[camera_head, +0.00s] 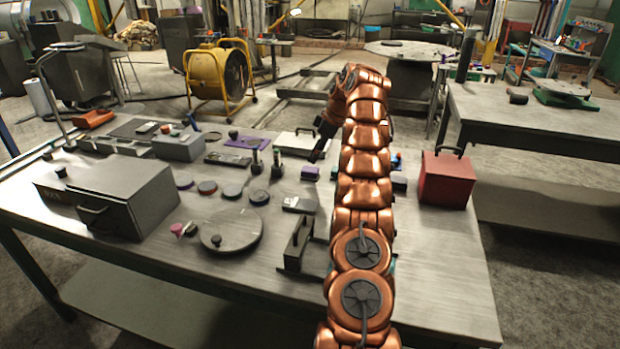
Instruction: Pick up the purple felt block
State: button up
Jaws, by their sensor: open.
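A small purple block (310,173) lies on the grey worktable (290,323), left of my copper arm. Another small block with a purplish face (399,183) shows just right of my arm, partly hidden by it. I cannot tell from this view which one is felt. My gripper (316,157) is dark and points down and left, just above the left purple block in the picture. It appears empty and open. The height between its fingertips and the block is hard to judge.
A grey box with a handle (120,193), a round lidded plate (231,230) and several discs crowd the table's left. Two upright dark pieces (257,162) (277,163) stand left of the block. A red box (446,179) stands right. The front right tabletop is clear.

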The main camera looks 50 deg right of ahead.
aim_at(311, 169)
jog(key=shift+s+d+f, duration=0.55)
jog(key=shift+d+f, duration=0.15)
jog(key=shift+d, duration=0.2)
jog(key=shift+w+a+f, duration=0.1)
jog(key=shift+w+f, duration=0.15)
jog(key=shift+f, duration=0.05)
jog(key=shift+x, duration=0.85)
jog(key=shift+w+a+f, duration=0.25)
jog(key=shift+w+f, duration=0.2)
jog(key=shift+f, duration=0.1)
jog(key=shift+w+p+x, duration=0.15)
jog(key=shift+p+x, duration=0.15)
jog(key=shift+x, duration=0.65)
jog(key=shift+w+p+x, duration=0.2)
jog(key=shift+p+x, duration=0.1)
jog(key=shift+x, duration=0.7)
jog(key=shift+a+r, duration=0.15)
jog(key=shift+c, duration=0.4)
jog(key=c, duration=1.2)
